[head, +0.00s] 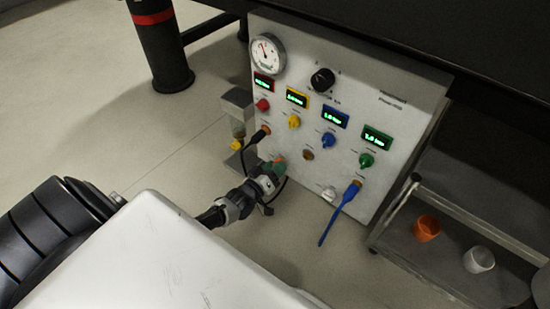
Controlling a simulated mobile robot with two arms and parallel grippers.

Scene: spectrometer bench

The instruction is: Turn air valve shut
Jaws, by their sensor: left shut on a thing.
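The grey panel (330,90) stands upright and carries the valve controls. Red (263,105), yellow (294,122), blue (328,140) and green (366,160) knobs sit under lit displays. No readable label shows which control is the air valve. A yellow-handled fitting (237,145) is beside the panel's left edge. My left gripper (271,176) is at the panel's lower left, shut on a small green and orange part (279,165). The jaws partly hide this part, and I cannot tell its full shape. My right gripper is not in view.
A round gauge (267,54) and a black dial (322,80) are higher on the panel. A black plug (259,134) with a cable is near my gripper. Orange (426,228) and white (479,260) cups stand on a shelf.

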